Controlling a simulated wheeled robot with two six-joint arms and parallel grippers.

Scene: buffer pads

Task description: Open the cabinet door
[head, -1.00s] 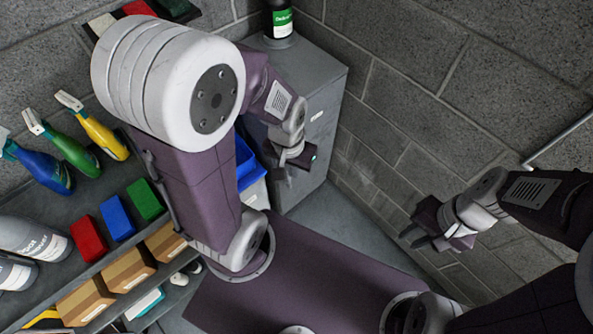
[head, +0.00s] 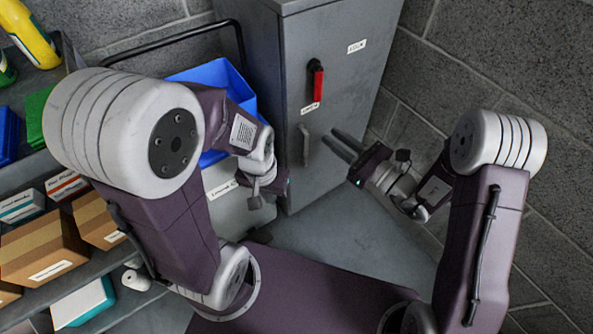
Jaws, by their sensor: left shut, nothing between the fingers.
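The tall grey cabinet (head: 350,85) stands at the back centre in the head view. Its front door appears closed. A vertical grey handle (head: 304,145) is on the door's left side, below a red lever handle (head: 317,82). My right gripper (head: 332,137) is open and empty, its two fingers pointing up-left toward the grey handle. In the picture its fingertips are a little right of the handle, and no contact shows. My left gripper (head: 254,202) is shut and empty, low at the cabinet's left, in front of the pale cart.
A cart with a blue bin (head: 215,85) and black push bar (head: 190,32) stands left of the cabinet. Shelves with boxes (head: 45,243) and bottles line the left. A block wall (head: 500,70) bounds the right. Floor (head: 345,225) before the cabinet is clear.

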